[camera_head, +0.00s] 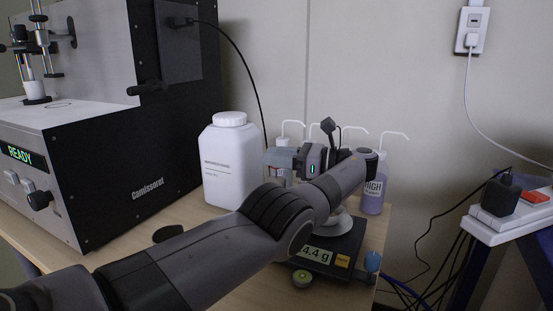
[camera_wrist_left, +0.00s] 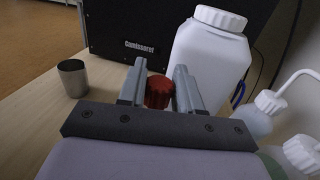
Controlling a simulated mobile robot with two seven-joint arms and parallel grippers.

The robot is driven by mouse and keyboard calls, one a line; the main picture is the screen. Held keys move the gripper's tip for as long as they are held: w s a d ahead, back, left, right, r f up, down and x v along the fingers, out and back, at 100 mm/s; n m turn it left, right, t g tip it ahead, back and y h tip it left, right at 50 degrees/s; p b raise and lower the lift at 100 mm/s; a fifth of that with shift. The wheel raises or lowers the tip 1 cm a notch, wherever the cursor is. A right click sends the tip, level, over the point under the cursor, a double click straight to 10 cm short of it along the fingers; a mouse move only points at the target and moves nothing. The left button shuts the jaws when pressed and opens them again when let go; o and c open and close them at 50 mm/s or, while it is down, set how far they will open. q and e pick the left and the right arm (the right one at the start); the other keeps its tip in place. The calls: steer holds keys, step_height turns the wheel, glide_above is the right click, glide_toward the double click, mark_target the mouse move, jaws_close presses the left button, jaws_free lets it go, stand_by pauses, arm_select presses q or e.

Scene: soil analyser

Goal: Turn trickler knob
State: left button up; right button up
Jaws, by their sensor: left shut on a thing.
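The red trickler knob (camera_wrist_left: 159,91) sits between the two fingers of my left gripper (camera_wrist_left: 160,76) in the left wrist view. The fingers are shut on it, one on each side. In the head view my left gripper (camera_head: 284,158) is above and behind the balance (camera_head: 318,257), beside the white jug. The knob cannot be made out there, and my arm covers much of the trickler. The balance display (camera_head: 317,255) reads 4.4 g. My right gripper is not in view.
A large white jug (camera_head: 230,165) stands close to the gripper. Wash bottles with bent spouts, one labelled HIGH (camera_head: 374,190), stand behind. The analyser (camera_head: 130,170) showing READY fills the left. A metal cup (camera_wrist_left: 73,78) stands on the table, with bare tabletop around it.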

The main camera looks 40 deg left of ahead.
arm_select(q)
steer(key=o, duration=1)
steer(key=shift+c, duration=0.2)
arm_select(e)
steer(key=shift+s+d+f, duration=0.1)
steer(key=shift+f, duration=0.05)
arm_select(q)
step_height(320, 180, up, 7)
steer(key=p, duration=0.5)
steer(key=shift+f, duration=0.15)
step_height(320, 180, up, 13)
steer(key=p, duration=0.5)
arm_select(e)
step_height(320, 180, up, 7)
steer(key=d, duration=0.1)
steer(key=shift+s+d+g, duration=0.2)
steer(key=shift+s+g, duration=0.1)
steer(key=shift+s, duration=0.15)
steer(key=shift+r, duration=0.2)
